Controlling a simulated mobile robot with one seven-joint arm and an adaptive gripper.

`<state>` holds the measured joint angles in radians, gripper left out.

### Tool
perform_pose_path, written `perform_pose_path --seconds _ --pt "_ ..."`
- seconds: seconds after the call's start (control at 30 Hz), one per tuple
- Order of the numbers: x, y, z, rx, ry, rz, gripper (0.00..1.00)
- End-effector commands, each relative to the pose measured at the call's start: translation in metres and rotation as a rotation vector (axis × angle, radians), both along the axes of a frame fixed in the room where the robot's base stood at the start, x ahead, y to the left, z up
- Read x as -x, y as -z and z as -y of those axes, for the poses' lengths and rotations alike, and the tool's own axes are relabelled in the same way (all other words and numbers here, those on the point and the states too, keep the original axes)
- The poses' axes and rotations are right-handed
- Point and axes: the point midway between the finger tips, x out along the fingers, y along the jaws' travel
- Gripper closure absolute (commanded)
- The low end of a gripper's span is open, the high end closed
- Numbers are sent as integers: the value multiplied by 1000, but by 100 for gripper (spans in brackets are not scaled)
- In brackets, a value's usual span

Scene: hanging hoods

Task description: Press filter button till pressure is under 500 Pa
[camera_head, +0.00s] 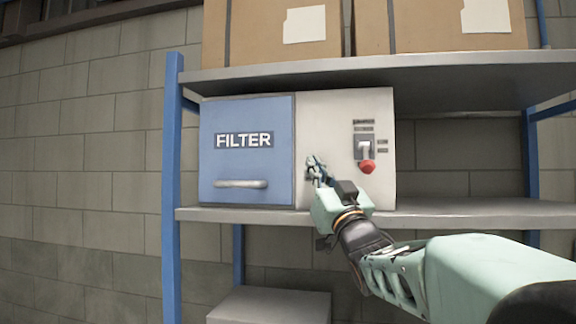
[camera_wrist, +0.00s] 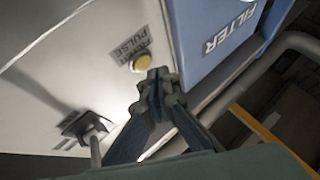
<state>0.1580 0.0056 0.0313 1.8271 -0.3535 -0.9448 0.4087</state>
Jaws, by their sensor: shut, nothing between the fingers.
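A white and blue filter unit stands on a shelf, with a blue FILTER door (camera_head: 246,165) on its left and a pale control panel (camera_head: 330,120) on its right. In the wrist view, a round yellow button (camera_wrist: 143,62) sits on the panel beside a label (camera_wrist: 128,42) that reads like "FILTER PULSE". My gripper (camera_head: 315,162) is shut and empty in front of the panel. Its fingertips (camera_wrist: 158,76) are just beside the button; I cannot tell whether they touch the panel. In the head view the button is hidden behind my gripper. No pressure reading is legible.
A switch with a red knob (camera_head: 367,166) is on the panel right of my gripper. The blue door has a bar handle (camera_head: 241,184). Cardboard boxes (camera_head: 260,55) stand on the upper shelf (camera_head: 450,75). The lower shelf (camera_head: 470,212) is bare to the right of the unit.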

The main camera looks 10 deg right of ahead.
Motion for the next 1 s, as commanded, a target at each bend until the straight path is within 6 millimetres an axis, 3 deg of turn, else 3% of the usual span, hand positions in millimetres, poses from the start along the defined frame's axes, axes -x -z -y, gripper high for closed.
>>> perform_pose_path --seconds 1.0 --pt "-8 0 3 0 0 -1 100"
